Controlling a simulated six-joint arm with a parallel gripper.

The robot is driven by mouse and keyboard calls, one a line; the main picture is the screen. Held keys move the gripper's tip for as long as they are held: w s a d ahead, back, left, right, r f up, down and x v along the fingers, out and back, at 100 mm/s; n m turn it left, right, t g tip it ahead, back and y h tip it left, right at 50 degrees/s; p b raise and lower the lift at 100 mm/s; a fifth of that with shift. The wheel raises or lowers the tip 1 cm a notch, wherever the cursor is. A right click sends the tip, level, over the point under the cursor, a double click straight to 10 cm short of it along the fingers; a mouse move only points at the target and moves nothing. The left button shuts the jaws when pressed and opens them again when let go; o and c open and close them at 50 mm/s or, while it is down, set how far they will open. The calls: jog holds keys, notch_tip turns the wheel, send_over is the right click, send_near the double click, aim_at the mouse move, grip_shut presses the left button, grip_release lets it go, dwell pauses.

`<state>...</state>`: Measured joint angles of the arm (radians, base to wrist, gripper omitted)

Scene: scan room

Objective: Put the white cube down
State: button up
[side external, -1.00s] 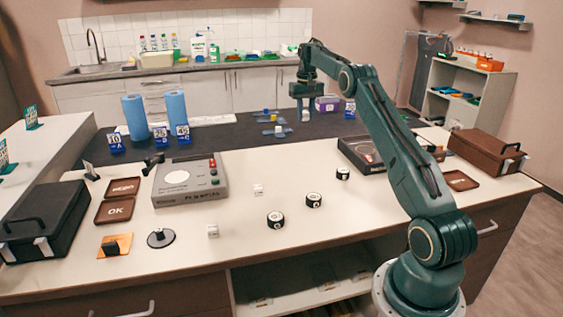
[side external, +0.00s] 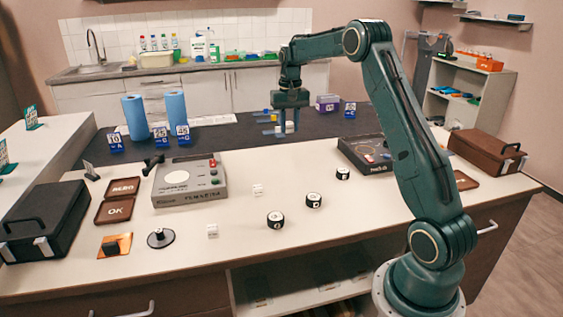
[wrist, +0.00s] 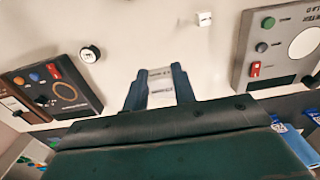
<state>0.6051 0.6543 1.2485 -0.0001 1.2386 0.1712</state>
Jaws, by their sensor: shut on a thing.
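My gripper (side external: 289,130) hangs pointing down above the back part of the white bench, near the dark mat. In the wrist view my gripper (wrist: 159,70) is shut on a white cube (wrist: 160,88) with dark print, held between the blue fingertips. In the side view the held cube is too small to make out between the fingers. Two other white cubes rest on the bench, one near the middle (side external: 257,190) and one nearer the front (side external: 212,231). One bench cube shows in the wrist view (wrist: 204,18), apart from my gripper.
A grey device (side external: 190,182) with a round pale plate stands left. A black device (side external: 366,154) stands right. Several black pucks (side external: 275,221) lie at centre. Brown trays (side external: 116,209) and a black case (side external: 45,222) sit left. Open bench lies between the devices.

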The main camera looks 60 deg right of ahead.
aim_at(288, 191)
jog(key=shift+s+a+f, duration=0.1)
jog(key=shift+s+a, duration=0.15)
jog(key=shift+a, duration=0.4)
jog(key=shift+s+a, duration=0.25)
jog(key=shift+a, duration=0.4)
jog(key=shift+f, duration=0.1)
notch_tip(288, 191, down, 20)
jog(key=shift+r, duration=0.1)
dwell(0.4)
jog(key=o, duration=0.9)
jog(key=shift+o, duration=0.2)
notch_tip(288, 191, up, 12)
